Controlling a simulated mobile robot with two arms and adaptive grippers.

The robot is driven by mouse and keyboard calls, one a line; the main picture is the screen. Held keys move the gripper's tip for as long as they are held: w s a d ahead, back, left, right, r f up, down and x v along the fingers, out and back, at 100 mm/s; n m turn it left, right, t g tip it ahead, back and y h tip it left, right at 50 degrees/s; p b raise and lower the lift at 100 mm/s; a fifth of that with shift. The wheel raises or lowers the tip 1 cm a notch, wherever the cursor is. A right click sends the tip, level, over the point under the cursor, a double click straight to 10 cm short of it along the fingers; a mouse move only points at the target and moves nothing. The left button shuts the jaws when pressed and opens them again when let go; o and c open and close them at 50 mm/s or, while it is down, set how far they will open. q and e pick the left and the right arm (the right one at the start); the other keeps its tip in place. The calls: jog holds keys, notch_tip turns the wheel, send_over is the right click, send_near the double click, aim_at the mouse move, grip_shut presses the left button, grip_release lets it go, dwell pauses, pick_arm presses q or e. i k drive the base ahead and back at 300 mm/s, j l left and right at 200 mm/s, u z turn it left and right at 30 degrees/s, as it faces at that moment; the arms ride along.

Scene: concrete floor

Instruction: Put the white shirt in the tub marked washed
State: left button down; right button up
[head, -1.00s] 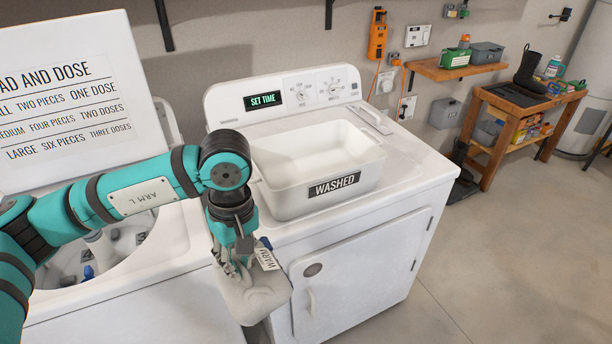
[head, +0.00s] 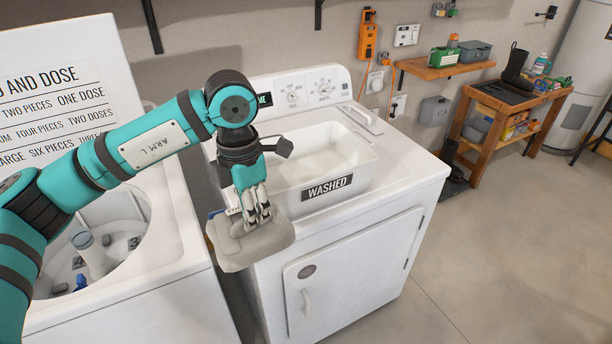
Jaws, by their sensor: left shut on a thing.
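The white tub marked WASHED (head: 322,190) stands on top of the dryer; the part of its inside that I see looks empty. A small tag and a bit of blue show at the bundle's left side. My forearm and wrist hide the tub's far left corner. My right gripper is out of view.
The washer (head: 130,295) at left has its lid (head: 30,125) up, with small dark and blue pieces in its drum. The dryer (head: 365,255) has clear top space right of the tub.

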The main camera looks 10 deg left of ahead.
aim_at(281, 185)
jog(key=i, duration=1)
